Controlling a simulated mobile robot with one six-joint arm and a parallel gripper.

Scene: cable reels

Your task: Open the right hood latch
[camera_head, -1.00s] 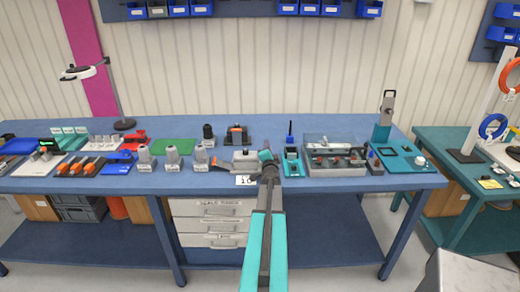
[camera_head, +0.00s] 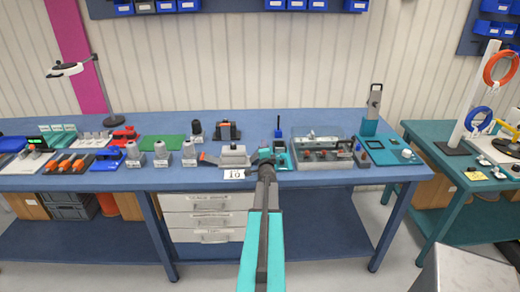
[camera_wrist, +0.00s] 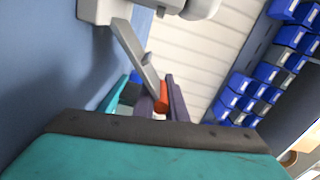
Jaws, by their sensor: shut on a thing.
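The grey hood (camera_head: 234,154) sits on the front of the blue bench behind a white plate marked 10 (camera_head: 234,174). Its left lever (camera_head: 208,159) slants out to the left with an orange end. My gripper (camera_head: 266,160) is at the hood's right side, low over the bench, and hides the right latch in the head view. In the wrist view the right hood latch (camera_wrist: 138,58) is a grey lever slanting out from the grey hood (camera_wrist: 102,10). Its orange end (camera_wrist: 160,103) lies between the fingers of my gripper (camera_wrist: 161,92), which are shut on it.
Several grey connectors (camera_head: 161,155) stand to the left. An orange-and-black part (camera_head: 228,131) is behind the hood.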

